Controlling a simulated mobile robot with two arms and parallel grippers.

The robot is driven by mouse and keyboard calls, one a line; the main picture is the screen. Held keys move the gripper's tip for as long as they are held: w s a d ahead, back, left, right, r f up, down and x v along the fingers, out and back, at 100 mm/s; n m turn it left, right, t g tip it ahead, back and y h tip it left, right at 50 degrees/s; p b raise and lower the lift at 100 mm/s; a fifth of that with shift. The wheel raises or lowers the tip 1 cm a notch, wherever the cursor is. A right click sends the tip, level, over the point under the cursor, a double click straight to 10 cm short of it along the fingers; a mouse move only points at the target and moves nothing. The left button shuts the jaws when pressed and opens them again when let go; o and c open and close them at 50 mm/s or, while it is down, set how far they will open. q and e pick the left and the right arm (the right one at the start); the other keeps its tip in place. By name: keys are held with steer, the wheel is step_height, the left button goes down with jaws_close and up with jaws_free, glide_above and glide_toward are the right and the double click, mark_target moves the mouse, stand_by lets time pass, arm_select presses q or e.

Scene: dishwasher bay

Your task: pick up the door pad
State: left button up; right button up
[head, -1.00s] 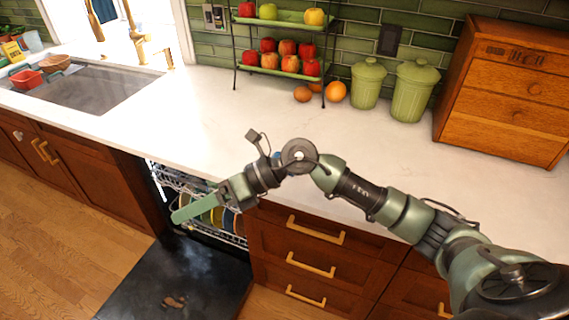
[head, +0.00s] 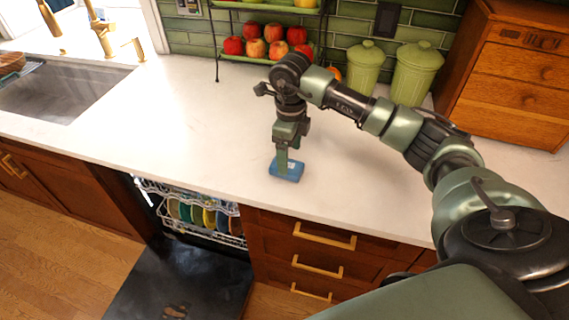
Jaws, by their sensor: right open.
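A blue pad (head: 294,173) with a pale label lies flat on the white countertop, near its front edge and above the drawers. My right gripper (head: 282,168) points down at the left part of this pad, its jaws open. The fingertips overlap the pad in the picture; I cannot tell whether they touch it. The open dishwasher door (head: 200,270) lies low at the bottom, with small brown marks (head: 176,311) on its dark surface. I cannot tell whether these are an object or stains. No other pad shows on the door. My left gripper is out of view.
The dishwasher rack (head: 205,217) holds several colourful plates. A tiered stand of apples (head: 262,47), two green canisters (head: 416,75) and a wooden drawer box (head: 515,85) stand at the back. The counter left of my gripper is clear up to the sink (head: 62,92).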

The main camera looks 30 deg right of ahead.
steer(key=shift+s+f+p, duration=0.25)
steer(key=shift+f+p, duration=0.6)
steer(key=shift+f, duration=0.35)
steer(key=shift+w+f, duration=0.2)
steer(key=shift+f, duration=0.45)
steer(key=shift+w+f, duration=0.15)
steer(key=shift+f, duration=0.55)
steer(key=c, duration=1.4)
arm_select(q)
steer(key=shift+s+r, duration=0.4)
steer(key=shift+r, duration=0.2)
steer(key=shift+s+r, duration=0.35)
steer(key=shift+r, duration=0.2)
arm_select(e)
steer(key=shift+c, duration=0.2)
